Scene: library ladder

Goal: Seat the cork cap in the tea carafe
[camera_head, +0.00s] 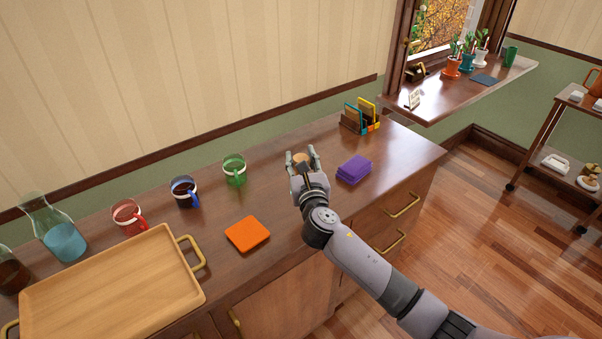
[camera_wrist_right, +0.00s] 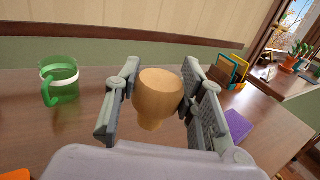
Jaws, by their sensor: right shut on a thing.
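The cork cap (camera_wrist_right: 158,95) is a light tan stopper, wide on top with a narrower lower part. My right gripper (camera_head: 302,156) is shut on it, with one finger on each side in the right wrist view. The gripper is over the right half of the counter, far from the carafes. A carafe with dark brown liquid (camera_head: 12,276), likely the tea carafe, stands at the far left, partly cut off by the picture edge. Its mouth is hard to see. A glass carafe with blue liquid (camera_head: 62,240) stands beside it, open at the top. My left gripper is not in view.
Red (camera_head: 128,217), blue (camera_head: 185,192) and green (camera_head: 235,170) mugs line the back. A wooden tray (camera_head: 110,292) lies front left. An orange square (camera_head: 247,234), purple stack (camera_head: 354,169) and card holder (camera_head: 360,118) are also on the counter (camera_head: 275,205).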

